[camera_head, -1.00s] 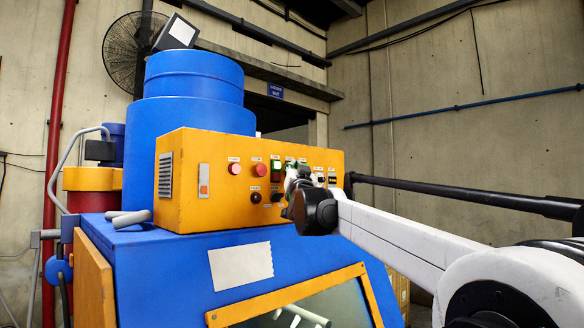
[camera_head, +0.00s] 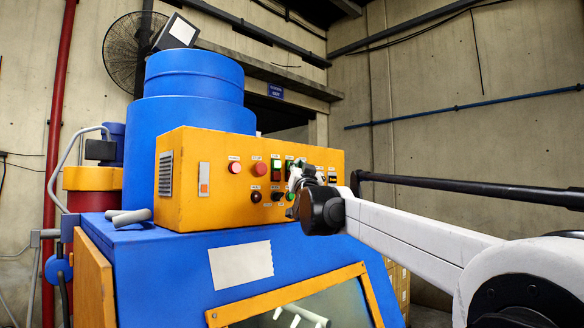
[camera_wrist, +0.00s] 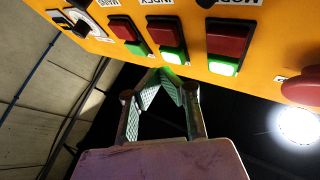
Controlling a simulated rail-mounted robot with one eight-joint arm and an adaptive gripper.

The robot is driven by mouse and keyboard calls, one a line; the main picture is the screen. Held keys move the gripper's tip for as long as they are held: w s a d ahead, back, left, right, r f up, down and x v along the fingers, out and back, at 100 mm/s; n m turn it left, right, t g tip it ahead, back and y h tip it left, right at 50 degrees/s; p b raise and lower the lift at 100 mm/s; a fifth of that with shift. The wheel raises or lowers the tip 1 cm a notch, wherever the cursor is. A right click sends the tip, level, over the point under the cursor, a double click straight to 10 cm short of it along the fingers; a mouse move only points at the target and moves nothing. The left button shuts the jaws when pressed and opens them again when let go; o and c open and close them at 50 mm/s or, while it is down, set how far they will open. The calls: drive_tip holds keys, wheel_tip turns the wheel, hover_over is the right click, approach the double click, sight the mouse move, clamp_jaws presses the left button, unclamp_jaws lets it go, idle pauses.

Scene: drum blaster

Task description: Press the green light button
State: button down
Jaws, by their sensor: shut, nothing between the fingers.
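The orange control panel (camera_head: 215,165) carries red-and-green rocker switches. The left rocker (camera_head: 276,170) has its green half lit; it also shows in the wrist view (camera_wrist: 228,45). The middle rocker (camera_wrist: 168,40) has a green half facing my fingertips. My gripper (camera_head: 297,172) is at the panel's right half and partly hides the controls there. In the wrist view my gripper (camera_wrist: 168,78) is shut and empty, tips close to the middle rocker's green half. I cannot tell whether they touch.
Round red buttons (camera_head: 259,169) sit left of the rockers. A black knob (camera_head: 277,197) is in the lower row. The panel stands on a blue machine cabinet (camera_head: 185,270). A black rail (camera_head: 450,187) runs at the right.

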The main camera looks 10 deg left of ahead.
drive_tip(key=shift+d, duration=0.1)
drive_tip(key=s+d, duration=0.1)
drive_tip(key=d, duration=0.1)
drive_tip(key=s+d+b, duration=0.1)
drive_tip(key=s, duration=0.1)
drive_tip(key=shift+s+d, duration=0.15)
drive_tip(key=shift+d, duration=0.2)
idle(0.6)
drive_tip(key=s+d+f+g+h+b, duration=0.1)
drive_tip(key=s+d+f+g+b, duration=0.3)
drive_tip(key=s+f, duration=1.2)
drive_tip(key=s+d+f+g+h+b, duration=0.2)
drive_tip(key=s+d+f+g+b, duration=0.3)
drive_tip(key=f, duration=2.4)
drive_tip(key=s+d+f+g+h+b, duration=0.2)
drive_tip(key=s+d+f+g+b, duration=0.3)
drive_tip(key=s+d+f, duration=1)
drive_tip(key=s+f+g, duration=0.1)
drive_tip(key=s+f, duration=0.2)
drive_tip(key=s, duration=0.4)
drive_tip(key=s+f, duration=0.4)
drive_tip(key=s, duration=0.3)
drive_tip(key=shift+f+g, duration=0.3)
drive_tip(key=shift+g, duration=0.1)
